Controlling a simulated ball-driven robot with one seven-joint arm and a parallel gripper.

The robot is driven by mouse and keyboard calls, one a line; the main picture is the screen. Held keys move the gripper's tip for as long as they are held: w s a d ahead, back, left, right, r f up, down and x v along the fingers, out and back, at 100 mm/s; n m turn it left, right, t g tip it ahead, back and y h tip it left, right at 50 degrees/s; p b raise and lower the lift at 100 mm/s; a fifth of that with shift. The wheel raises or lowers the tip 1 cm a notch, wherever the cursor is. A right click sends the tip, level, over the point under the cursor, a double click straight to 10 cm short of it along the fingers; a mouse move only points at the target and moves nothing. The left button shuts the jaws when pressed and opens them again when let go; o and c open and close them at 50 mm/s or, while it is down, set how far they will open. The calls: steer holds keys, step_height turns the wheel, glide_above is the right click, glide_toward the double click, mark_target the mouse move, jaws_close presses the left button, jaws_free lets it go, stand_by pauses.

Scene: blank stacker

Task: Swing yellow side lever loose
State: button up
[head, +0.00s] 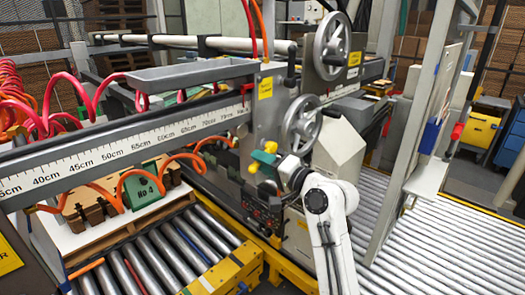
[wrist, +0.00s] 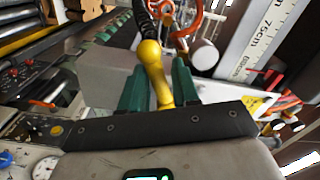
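The yellow side lever (wrist: 158,75) is a rounded yellow bar with a knob at its top end, standing slightly tilted in the wrist view. My gripper (wrist: 160,85) has green fingers, one on each side of the lever. The gaps beside the lever look very small, and I cannot tell whether both fingers touch it. In the head view, my gripper (head: 264,157) is small at the machine's side, with yellow of the lever (head: 252,167) showing by the green fingers. My white wrist hides part of this area.
Two grey handwheels, an upper one (head: 332,46) and a lower one (head: 301,125), sit close above my wrist. A measuring rail (head: 100,155) with coiled orange hoses runs to the left. A control panel (head: 262,215) is below. Roller conveyors (head: 430,235) lie to the right.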

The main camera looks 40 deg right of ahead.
steer(key=m+p, duration=0.1)
steer(key=p, duration=0.1)
steer(key=r+m+p, duration=0.1)
steer(key=shift+a+r+m+p, duration=0.2)
steer(key=shift+m+p, duration=0.1)
steer(key=shift+p, duration=0.1)
steer(key=s, duration=0.9)
steer(key=shift+d, duration=0.2)
stand_by(0.4)
steer(key=shift+f, duration=0.1)
stand_by(0.4)
